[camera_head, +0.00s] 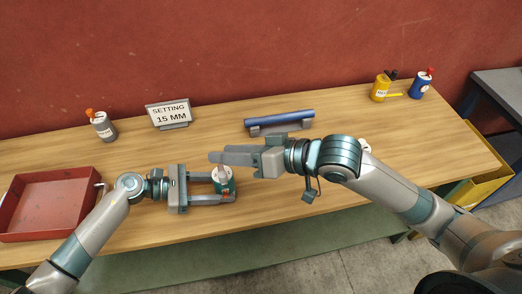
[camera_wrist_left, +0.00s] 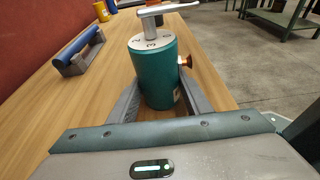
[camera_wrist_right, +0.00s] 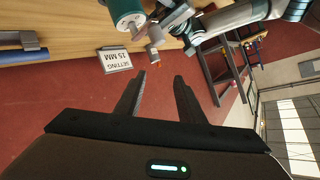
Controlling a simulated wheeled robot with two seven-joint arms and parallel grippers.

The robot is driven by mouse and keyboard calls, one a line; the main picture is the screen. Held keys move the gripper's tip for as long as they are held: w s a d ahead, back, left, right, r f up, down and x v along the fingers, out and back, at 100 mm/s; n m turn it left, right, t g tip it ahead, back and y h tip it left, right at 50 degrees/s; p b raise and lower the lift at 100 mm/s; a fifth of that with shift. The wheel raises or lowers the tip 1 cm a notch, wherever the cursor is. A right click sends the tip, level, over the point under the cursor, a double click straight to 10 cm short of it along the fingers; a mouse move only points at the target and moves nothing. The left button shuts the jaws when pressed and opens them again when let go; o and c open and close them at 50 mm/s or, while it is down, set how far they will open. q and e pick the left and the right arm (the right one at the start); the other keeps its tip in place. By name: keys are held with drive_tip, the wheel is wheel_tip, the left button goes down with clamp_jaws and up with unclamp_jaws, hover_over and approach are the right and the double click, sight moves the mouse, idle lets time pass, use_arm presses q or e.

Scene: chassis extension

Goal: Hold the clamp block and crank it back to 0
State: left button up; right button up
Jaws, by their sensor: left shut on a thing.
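The clamp block is a teal cylinder (camera_wrist_left: 153,72) with a numbered white dial on top. It stands upright on the table, and its side carries an orange-tipped knob (camera_wrist_left: 184,61). A grey crank handle (camera_wrist_left: 166,10) sits above the dial; it also shows in the right wrist view (camera_wrist_right: 176,17). My left gripper (camera_head: 226,187) is shut around the block (camera_head: 225,188), one finger on each side. My right gripper (camera_head: 216,158) hovers above and behind the block in the head view. Its fingers (camera_wrist_right: 158,85) are apart with nothing between them.
A sign (camera_head: 170,114) reads "SETTING 15 MM". A blue bar on a grey stand (camera_head: 280,122) lies behind my right gripper. A red tray (camera_head: 48,204) is at left. A grey can (camera_head: 103,126) and yellow (camera_head: 380,88) and blue (camera_head: 420,85) containers stand at the back.

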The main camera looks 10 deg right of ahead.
drive_tip(key=s+d+r+g+h, duration=0.4)
drive_tip(key=s+d+g, duration=0.1)
drive_tip(key=d, duration=0.1)
drive_tip(key=shift+r+n, duration=0.3)
drive_tip(key=shift+r, duration=0.1)
idle(0.4)
drive_tip(key=shift+w+a, duration=0.1)
drive_tip(key=shift+w, duration=0.05)
